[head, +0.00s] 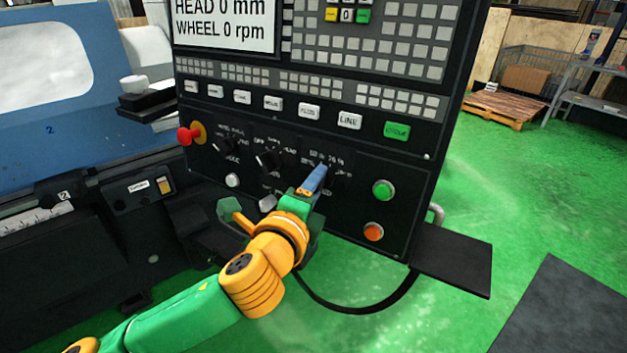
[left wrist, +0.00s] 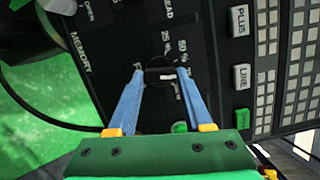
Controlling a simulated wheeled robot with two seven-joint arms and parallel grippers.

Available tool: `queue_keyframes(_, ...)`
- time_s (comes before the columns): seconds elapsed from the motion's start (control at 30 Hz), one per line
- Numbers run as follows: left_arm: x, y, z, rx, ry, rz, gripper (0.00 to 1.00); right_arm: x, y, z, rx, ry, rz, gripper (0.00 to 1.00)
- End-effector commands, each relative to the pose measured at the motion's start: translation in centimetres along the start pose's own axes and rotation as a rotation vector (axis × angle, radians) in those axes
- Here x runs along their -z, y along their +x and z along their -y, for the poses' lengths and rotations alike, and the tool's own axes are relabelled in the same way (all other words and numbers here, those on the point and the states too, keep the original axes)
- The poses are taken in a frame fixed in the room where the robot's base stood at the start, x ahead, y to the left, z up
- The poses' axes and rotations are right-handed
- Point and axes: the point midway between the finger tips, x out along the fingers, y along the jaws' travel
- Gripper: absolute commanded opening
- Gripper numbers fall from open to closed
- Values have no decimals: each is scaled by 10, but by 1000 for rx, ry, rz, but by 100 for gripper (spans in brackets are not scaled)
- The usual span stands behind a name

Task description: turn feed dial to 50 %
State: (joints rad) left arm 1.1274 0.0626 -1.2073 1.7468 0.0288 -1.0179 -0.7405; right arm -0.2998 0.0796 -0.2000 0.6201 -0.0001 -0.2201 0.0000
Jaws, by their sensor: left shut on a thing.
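The feed dial (left wrist: 160,77) is a dark knob on the black control panel, with white percent labels such as 25 % and 50 % around it in the left wrist view. My left gripper (left wrist: 161,73) has its two blue fingers on either side of the dial and is shut on it. In the head view my left gripper (head: 317,175) reaches the lower middle of the panel and mostly hides the dial. The dial's exact setting cannot be told. My right gripper is not in view.
Two other black dials (head: 268,158) sit left of my gripper. A red emergency knob (head: 186,136) is at the panel's left, and green (head: 383,190) and orange (head: 374,232) buttons are at its right. A dark shelf (head: 455,262) juts out below.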

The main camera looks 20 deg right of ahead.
Motion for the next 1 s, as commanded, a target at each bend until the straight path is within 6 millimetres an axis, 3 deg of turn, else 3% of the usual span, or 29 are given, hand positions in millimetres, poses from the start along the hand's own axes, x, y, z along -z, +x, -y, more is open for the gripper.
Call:
queue_keyframes(0.5,-1,0,6,-77,-381,-1,0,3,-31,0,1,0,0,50)
queue_keyframes(1.0,-1,0,5,-98,-494,-1,0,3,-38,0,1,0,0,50)
